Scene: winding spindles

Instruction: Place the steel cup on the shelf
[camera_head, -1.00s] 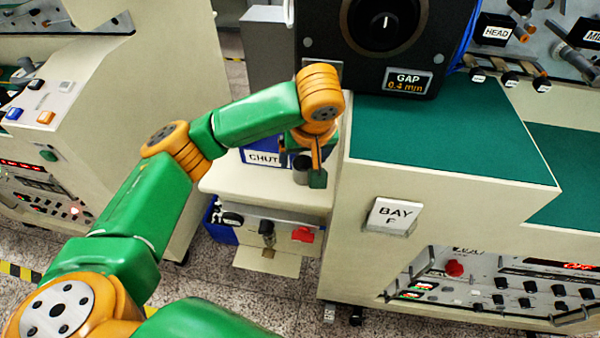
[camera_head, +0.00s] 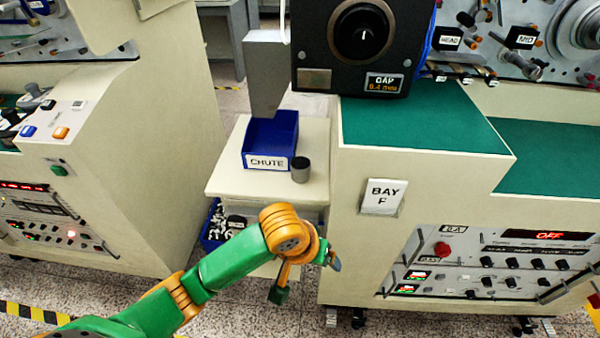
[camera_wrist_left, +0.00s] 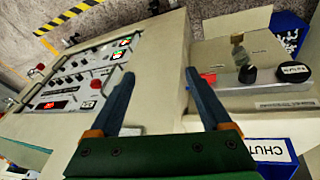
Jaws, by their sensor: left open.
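The steel cup (camera_head: 300,171), a small dark grey cylinder, stands upright on the cream shelf (camera_head: 237,180), near its right side and just right of the blue CHUTE bin (camera_head: 262,138). My left gripper (camera_head: 307,278) is open and empty, below and in front of the shelf and apart from the cup. In the left wrist view its two fingers (camera_wrist_left: 158,77) are spread with nothing between them. The cup does not show in the left wrist view. My right gripper is in neither view.
A blue bin of small parts (camera_head: 215,225) sits below the shelf. Speckled floor is open at lower left.

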